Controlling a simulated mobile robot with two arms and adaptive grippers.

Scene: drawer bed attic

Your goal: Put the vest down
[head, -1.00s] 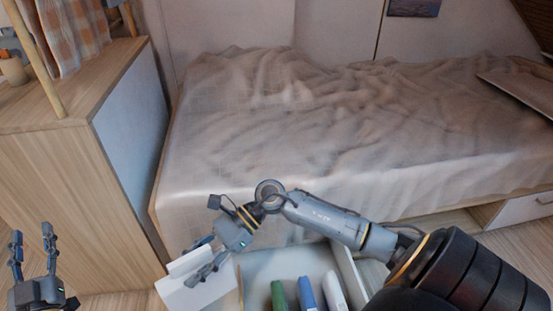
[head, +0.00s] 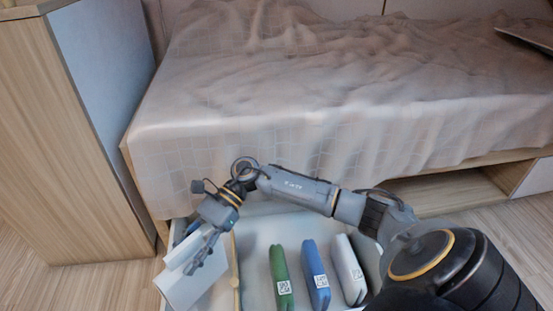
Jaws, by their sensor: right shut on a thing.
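My right gripper (head: 200,250) is at the left end of the open drawer (head: 262,228) under the bed. It is shut on a white, flat-sided thing (head: 185,288), which I take to be the vest. The white thing is tilted, and my gripper covers part of its upper edge. I cannot tell whether it touches the drawer. My left gripper is out of view.
Green (head: 281,275), blue (head: 316,272) and white (head: 349,268) folded items with labels stand in a row in the drawer, right of a wooden divider (head: 236,272). The bed (head: 300,110) is behind, with a wooden cabinet (head: 60,150) at left.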

